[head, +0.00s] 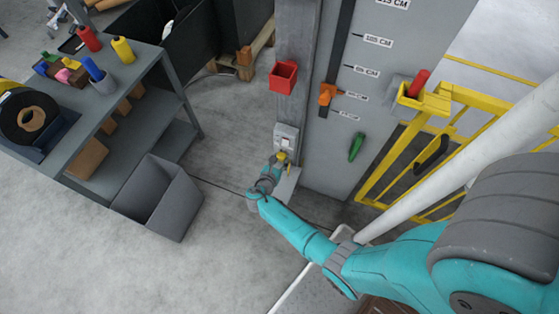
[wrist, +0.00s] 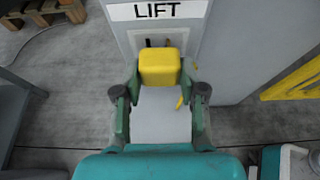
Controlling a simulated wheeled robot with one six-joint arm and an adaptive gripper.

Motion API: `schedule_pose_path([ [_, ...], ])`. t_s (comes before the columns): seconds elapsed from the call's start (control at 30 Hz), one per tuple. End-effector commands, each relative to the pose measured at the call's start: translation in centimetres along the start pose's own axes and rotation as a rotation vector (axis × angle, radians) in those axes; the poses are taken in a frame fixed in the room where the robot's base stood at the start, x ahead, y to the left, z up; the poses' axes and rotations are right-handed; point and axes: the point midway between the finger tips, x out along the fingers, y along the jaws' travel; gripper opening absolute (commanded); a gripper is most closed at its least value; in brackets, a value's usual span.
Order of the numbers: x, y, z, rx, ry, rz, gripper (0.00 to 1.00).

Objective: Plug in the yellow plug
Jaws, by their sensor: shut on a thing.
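The yellow plug (wrist: 159,67) is a rounded block between the fingertips of my gripper (wrist: 160,75), which is shut on it from both sides. Above the plug in the wrist view is a pale socket panel under a white LIFT label (wrist: 157,11). Whether plug and socket touch is hidden.
A red bin (head: 283,76) is on the post above the socket. A grey panel with height marks (head: 372,120) and a yellow railing (head: 438,150) stand to the right. A grey open bin (head: 158,197) and a workbench (head: 125,85) are to the left.

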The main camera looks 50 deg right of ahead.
Motion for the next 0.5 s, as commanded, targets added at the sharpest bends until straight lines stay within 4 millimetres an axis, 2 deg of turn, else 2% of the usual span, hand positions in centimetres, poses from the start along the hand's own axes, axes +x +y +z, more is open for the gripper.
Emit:
schedule_pose_path([
  [0.5, 0.82, 0.03, 0.35, 0.000, 0.000, 0.000, 0.10],
])
